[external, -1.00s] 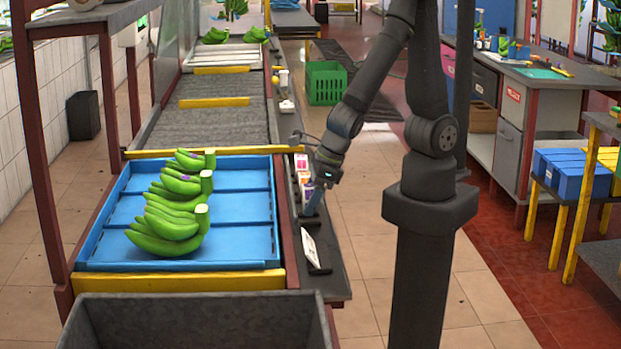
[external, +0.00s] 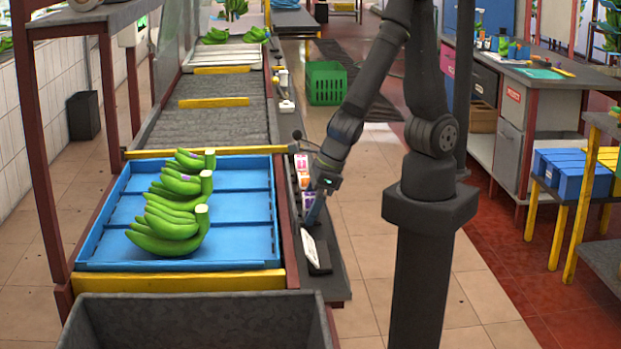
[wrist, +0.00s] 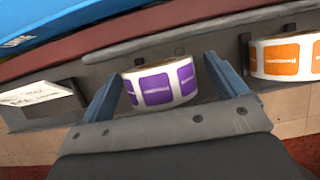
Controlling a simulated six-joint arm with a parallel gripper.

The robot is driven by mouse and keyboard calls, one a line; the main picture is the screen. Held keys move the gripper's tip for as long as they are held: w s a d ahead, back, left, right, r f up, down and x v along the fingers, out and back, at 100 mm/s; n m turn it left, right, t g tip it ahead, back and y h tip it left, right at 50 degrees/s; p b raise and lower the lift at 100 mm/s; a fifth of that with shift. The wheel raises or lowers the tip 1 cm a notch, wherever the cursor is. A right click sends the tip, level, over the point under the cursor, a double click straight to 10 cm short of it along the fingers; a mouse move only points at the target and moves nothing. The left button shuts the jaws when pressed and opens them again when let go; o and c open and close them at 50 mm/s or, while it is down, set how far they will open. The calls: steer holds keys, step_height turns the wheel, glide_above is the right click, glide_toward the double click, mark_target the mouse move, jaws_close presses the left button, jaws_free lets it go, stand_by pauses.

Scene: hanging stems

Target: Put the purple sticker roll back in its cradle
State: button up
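The purple sticker roll (wrist: 160,85) has white edging and purple labels and shows upright between my two fingers in the wrist view. In the external view a small purple and white patch of it (external: 308,199) shows beside my gripper (external: 314,212). My gripper (wrist: 165,68) is open around the roll, with a narrow gap at the right finger and almost none at the left. A dark cradle post (wrist: 179,50) shows just behind the roll. How the roll rests in its cradle is hidden.
An orange sticker roll (wrist: 285,56) stands in its own cradle to the right in the wrist view. A white printed card (wrist: 35,93) lies to the left. The blue tray (external: 240,235) with several green banana bunches (external: 172,225) is left of the narrow shelf.

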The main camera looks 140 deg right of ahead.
steer(key=v, duration=1.2)
stand_by(0.4)
steer(key=shift+x, duration=6)
steer(key=shift+r, duration=0.1)
